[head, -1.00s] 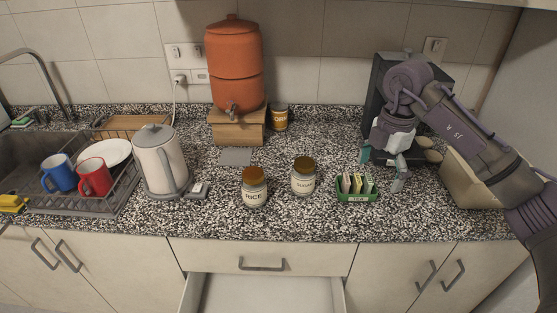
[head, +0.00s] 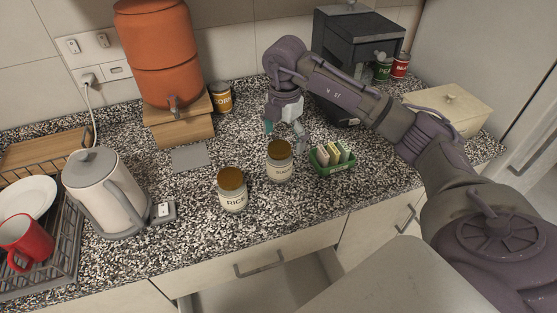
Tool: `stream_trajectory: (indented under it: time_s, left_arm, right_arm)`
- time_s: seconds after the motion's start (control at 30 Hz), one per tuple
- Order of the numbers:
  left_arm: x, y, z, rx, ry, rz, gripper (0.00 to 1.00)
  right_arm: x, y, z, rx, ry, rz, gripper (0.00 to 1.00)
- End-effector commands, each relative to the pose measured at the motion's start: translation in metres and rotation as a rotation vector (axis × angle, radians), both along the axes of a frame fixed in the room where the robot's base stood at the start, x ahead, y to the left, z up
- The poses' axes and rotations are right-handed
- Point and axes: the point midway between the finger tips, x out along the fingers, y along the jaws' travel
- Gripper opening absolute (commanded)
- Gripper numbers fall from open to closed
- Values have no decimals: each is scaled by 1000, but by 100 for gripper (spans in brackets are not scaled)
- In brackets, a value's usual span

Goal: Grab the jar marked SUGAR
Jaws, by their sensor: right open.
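The jar marked SUGAR (head: 280,165) is a small glass jar with a brown lid and stands upright on the speckled counter. The similar jar marked RICE (head: 232,191) stands to its left and a little nearer the front edge. My right gripper (head: 285,131) is open and empty, pointing down just behind the SUGAR jar, with its fingers partly hidden by the forearm and its own body. I cannot tell that it touches the jar. My left gripper is not in view.
A green tea tray (head: 335,167) stands close to the right of the SUGAR jar. A kettle (head: 98,190), a dish rack (head: 62,262) and an orange dispenser (head: 158,55) on a wooden stand are to the left. A black coffee machine (head: 345,50) is behind. A drawer (head: 235,290) is open below.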

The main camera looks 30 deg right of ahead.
Motion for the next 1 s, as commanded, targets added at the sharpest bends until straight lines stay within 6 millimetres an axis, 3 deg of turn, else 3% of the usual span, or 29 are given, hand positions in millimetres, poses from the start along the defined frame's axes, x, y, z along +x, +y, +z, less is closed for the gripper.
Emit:
stream_trajectory:
  time_s: [0.33, 0.53, 0.8, 0.87, 1.0]
  left_arm:
    - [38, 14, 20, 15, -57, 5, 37]
    - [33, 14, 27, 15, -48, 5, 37]
    - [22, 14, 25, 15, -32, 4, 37]
    - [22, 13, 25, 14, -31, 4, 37]
    - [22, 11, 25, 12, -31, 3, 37]
  right_arm:
    - [2, 6, -31, 0, 4, 1, 97]
    - [4, 8, -58, 1, 1, 0, 97]
    - [4, 8, -64, -1, -1, 1, 97]
    - [4, 8, -64, 0, -1, 1, 90]
    - [5, 8, -64, 0, -1, 1, 67]
